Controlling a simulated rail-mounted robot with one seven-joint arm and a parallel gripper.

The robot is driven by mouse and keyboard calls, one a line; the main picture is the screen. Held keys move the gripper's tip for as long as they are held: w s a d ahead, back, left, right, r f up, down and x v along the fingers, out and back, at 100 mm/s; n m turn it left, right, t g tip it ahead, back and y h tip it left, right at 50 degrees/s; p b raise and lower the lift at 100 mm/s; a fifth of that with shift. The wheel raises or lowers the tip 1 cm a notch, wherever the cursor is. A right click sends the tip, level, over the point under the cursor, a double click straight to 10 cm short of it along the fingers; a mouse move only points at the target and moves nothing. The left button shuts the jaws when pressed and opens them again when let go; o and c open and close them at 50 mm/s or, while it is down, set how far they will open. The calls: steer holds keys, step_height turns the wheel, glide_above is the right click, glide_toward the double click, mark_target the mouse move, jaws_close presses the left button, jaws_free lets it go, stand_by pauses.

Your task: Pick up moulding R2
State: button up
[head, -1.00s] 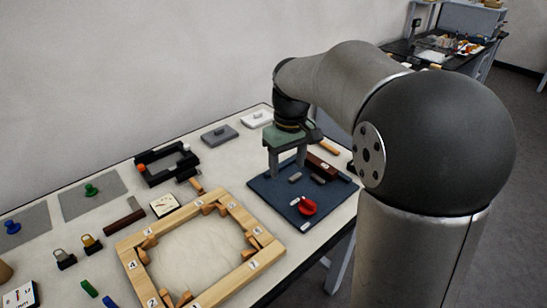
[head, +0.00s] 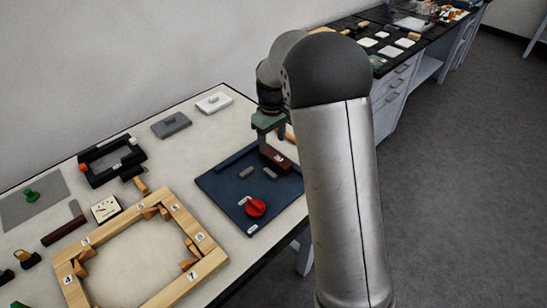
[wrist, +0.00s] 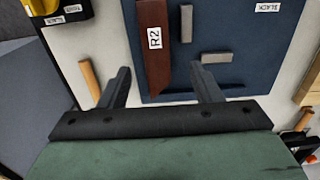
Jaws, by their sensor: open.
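Moulding R2 is a dark red-brown bar (head: 279,158) lying on the blue board (head: 222,187), near its far right side. In the wrist view the bar (wrist: 153,65) carries a white label reading R2 and runs away from me; its far end is cut off. My gripper (head: 268,145) points down over the far part of the board, beside or above the bar. In the wrist view my gripper (wrist: 165,78) is open and empty, with the bar's near end appearing between its fingers, closer to the left one. Their height above the bar is unclear.
Small grey blocks (head: 246,172) and a red object (head: 255,207) lie on the board. A wooden frame with numbered pieces (head: 185,285) lies in front to the left. A wooden handle (wrist: 89,80) lies left of my fingers. A black frame (head: 90,167) stands farther left.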

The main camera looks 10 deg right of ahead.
mark_target(273, 155)
steer(key=shift+w+d+f+p, duration=0.1)
steer(key=shift+f+p, duration=0.3)
steer(key=shift+f, duration=1)
steer(key=shift+d+f+p, duration=0.1)
steer(key=shift+f+p, duration=0.25)
steer(key=shift+f, duration=1)
steer(key=shift+c, duration=0.4)
steer(key=c, duration=1)
steer(key=shift+r, duration=0.1)
